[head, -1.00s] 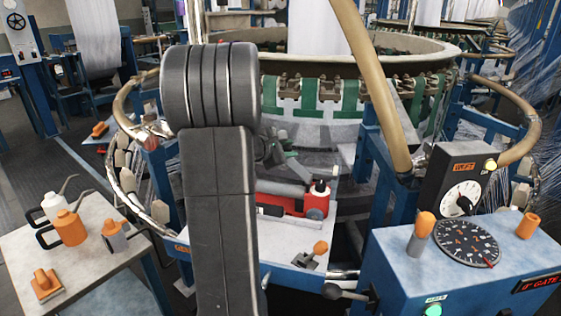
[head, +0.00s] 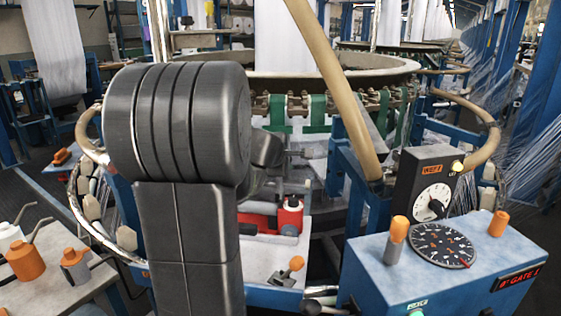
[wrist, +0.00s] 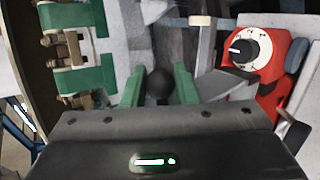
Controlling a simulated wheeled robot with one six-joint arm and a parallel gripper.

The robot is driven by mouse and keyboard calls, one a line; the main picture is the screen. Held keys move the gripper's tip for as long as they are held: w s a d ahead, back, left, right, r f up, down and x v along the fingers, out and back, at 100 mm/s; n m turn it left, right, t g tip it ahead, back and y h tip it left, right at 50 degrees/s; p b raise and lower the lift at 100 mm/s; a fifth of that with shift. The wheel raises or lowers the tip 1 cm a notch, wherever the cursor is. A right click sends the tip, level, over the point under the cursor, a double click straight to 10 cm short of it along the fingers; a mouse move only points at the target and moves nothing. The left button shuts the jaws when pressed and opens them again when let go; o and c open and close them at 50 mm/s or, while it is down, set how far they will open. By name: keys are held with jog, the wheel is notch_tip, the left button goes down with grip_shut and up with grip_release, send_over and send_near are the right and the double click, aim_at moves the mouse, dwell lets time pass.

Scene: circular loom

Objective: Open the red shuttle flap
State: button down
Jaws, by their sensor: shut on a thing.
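The red shuttle (head: 258,222) lies on the pale table in front of the loom in the head view. Its red body (wrist: 262,76) with a white dial (wrist: 246,48) is at the right of the wrist view. My gripper (wrist: 158,82) shows two green fingers there, shut on a dark round knob (wrist: 160,86). The red body is to the right of the fingers, with a grey plate between them. Whether the knob belongs to the flap I cannot tell. In the head view my arm hides the shuttle's left part and most of my gripper. The flap's position is unclear.
A blue control box (head: 440,262) with dials and orange-topped parts stands at the right. A tan tube (head: 338,90) slants down behind it. The round loom ring (head: 360,75) is behind the table. A side table with orange and white bottles (head: 25,258) is at the left.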

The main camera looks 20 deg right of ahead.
jog(key=shift+s+d+f, duration=0.15)
jog(key=shift+s+d, duration=0.1)
jog(key=shift+d, duration=0.15)
jog(key=c, duration=1.2)
grip_release()
jog(key=shift+s+a+r, duration=0.25)
jog(key=shift+a+r, duration=0.1)
jog(key=shift+r, duration=0.05)
jog(key=p+v, duration=0.3)
jog(key=v, duration=0.9)
jog(key=shift+s+a+r, duration=0.15)
jog(key=shift+s+a, duration=0.1)
